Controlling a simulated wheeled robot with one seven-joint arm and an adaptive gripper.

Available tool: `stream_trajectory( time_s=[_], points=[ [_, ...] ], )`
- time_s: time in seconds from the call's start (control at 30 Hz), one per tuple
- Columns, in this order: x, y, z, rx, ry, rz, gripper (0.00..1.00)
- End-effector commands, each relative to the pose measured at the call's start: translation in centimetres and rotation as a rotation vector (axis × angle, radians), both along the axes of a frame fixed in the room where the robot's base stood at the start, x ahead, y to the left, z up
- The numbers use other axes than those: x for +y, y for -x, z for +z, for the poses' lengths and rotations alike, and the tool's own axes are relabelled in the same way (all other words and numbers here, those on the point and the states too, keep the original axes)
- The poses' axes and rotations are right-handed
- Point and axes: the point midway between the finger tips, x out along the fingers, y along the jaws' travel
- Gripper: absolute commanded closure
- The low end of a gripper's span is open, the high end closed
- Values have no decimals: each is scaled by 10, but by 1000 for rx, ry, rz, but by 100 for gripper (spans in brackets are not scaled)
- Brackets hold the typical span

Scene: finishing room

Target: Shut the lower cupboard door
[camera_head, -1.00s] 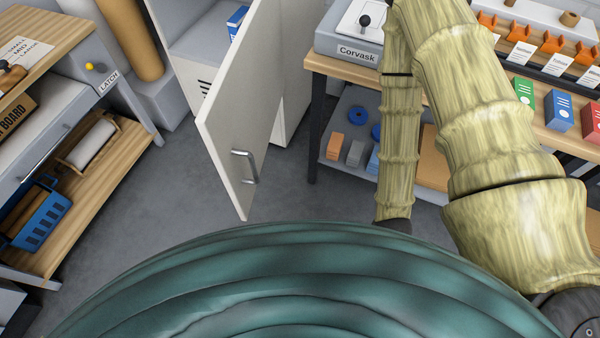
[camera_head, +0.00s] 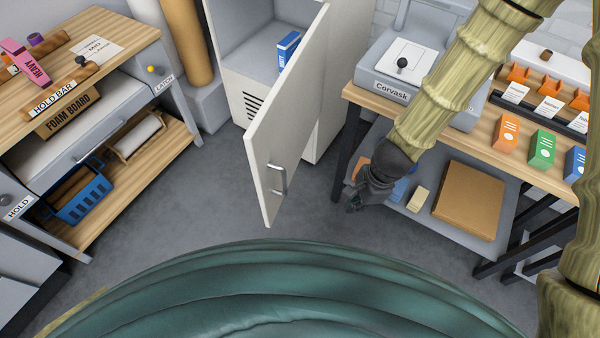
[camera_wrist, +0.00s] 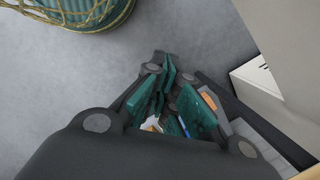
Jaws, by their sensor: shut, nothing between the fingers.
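The lower cupboard door (camera_head: 287,125) is a pale panel with a silver bar handle (camera_head: 277,180). It stands wide open, swung out toward me from the white cupboard (camera_head: 240,75). My gripper (camera_head: 354,204) is right of the door's free edge, apart from it, near the front of the right-hand workbench. In the wrist view my gripper (camera_wrist: 172,95) has its teal-padded fingers closed with nothing held. A pale panel at the right of the wrist view may be the door; I cannot tell.
A blue box (camera_head: 288,50) stands inside the cupboard. A left bench (camera_head: 150,125) holds a blue basket (camera_head: 83,196). Grey floor is clear left of the door.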

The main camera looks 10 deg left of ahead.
Motion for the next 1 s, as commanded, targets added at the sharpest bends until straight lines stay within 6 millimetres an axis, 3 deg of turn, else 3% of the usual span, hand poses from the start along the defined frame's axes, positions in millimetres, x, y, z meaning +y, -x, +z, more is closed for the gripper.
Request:
stream_trajectory(
  time_s=[0.03, 0.13, 0.23, 0.37, 0.57, 1.0],
  points=[
    [18, -11, 28, 6, -33, -62, 100],
    [47, -24, 62, 32, -95, -175, 100],
    [67, -32, 87, 52, -140, -250, 100],
    [81, -37, 102, 70, -172, -299, 100],
    [87, -37, 97, 76, -178, -310, 100],
    [101, -36, 60, 75, -178, -308, 100]
  ],
)
